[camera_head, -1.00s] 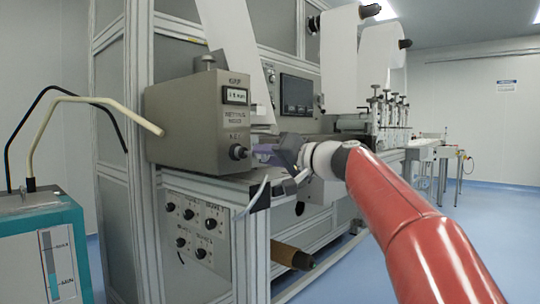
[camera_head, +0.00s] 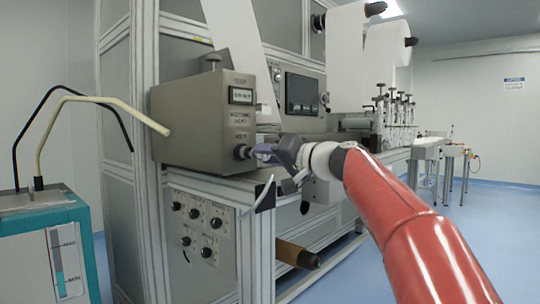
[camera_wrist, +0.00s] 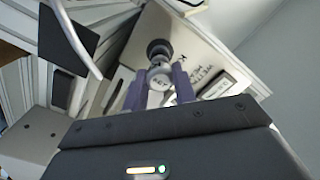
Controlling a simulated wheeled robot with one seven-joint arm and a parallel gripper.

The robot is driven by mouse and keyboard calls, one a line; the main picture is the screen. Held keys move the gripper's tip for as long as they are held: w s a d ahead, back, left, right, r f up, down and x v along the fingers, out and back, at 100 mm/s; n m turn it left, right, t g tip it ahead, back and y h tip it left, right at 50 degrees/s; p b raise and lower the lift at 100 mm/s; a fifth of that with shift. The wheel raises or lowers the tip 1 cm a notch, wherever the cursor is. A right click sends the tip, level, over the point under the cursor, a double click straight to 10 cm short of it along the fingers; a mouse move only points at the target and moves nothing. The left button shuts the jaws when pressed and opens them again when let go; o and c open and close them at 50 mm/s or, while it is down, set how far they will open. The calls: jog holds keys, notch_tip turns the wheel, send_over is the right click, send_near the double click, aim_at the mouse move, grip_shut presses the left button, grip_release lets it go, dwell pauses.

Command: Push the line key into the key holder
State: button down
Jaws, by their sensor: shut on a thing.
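My gripper (camera_head: 262,152) with purple fingers is at the front right of the grey metering box. The key holder is the dark round fitting (camera_head: 242,152) low on the box's face. It also shows in the wrist view (camera_wrist: 158,48), just beyond the key and roughly in line with it. The fingers hide the key in the head view. I cannot tell whether key and holder touch.
The grey metering box (camera_head: 195,125) with a small display stands on a machine ledge. A knob panel (camera_head: 200,218) is under the ledge. A teal unit (camera_head: 45,245) with bent tubes stands at left.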

jog(key=shift+w+a, duration=0.35)
jog(key=shift+a, duration=0.15)
jog(key=c, duration=1)
grip_release()
jog(key=shift+c, duration=0.2)
jog(key=shift+d, duration=0.1)
jog(key=b+v, duration=0.1)
jog(key=v, duration=0.6)
jog(key=shift+s+d, duration=0.25)
